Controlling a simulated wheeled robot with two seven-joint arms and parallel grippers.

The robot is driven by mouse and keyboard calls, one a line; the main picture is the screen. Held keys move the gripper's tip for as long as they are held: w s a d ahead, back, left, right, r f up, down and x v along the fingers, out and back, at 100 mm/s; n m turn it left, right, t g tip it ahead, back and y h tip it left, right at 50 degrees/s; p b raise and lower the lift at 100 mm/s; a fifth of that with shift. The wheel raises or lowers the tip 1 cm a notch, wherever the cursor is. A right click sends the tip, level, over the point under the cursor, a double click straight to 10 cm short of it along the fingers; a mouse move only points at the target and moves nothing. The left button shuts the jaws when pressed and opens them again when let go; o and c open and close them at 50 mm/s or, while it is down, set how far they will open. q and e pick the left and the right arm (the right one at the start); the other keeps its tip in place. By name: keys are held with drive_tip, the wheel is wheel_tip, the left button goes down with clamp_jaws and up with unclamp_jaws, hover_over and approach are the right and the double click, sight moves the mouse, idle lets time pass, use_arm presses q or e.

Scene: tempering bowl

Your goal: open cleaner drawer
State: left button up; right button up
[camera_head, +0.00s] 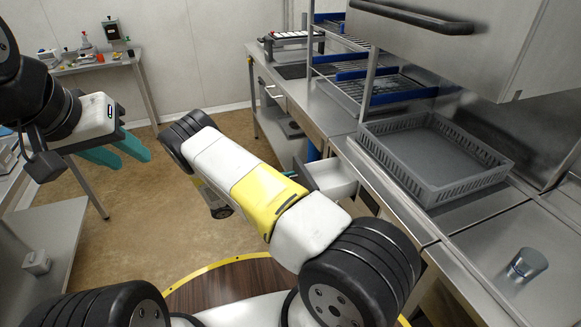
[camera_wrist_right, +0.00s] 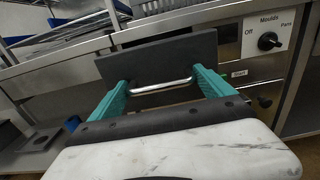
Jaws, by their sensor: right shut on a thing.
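The drawer (camera_head: 336,178) stands pulled out from the counter front in the head view, its pale inside showing. In the right wrist view its dark grey front (camera_wrist_right: 160,57) carries a metal bar handle (camera_wrist_right: 160,86). My right gripper (camera_wrist_right: 160,88) is at this front, with its teal fingers at the two ends of the handle, shut on it. In the head view my right arm hides most of that gripper; a bit of teal finger shows beside the drawer. My left gripper (camera_head: 118,152) is off to the left above the floor, its teal fingers apart and empty.
A grey plastic crate (camera_head: 432,187) and a glass (camera_head: 526,264) stand on the right-hand counter. A control panel with a knob (camera_wrist_right: 268,41) labelled "Moulds" is beside the drawer. Wire racks (camera_head: 372,85) stand further back. The floor (camera_head: 150,205) between the counters is clear.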

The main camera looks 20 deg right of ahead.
drive_tip(key=shift+s+a, duration=0.1)
drive_tip(key=shift+s, duration=0.15)
drive_tip(key=o, duration=1.8)
drive_tip(key=a, duration=0.7)
drive_tip(key=shift+s+a, duration=0.25)
drive_tip(key=shift+a, duration=0.15)
drive_tip(key=shift+d+f+g, duration=0.1)
drive_tip(key=shift+g, duration=0.2)
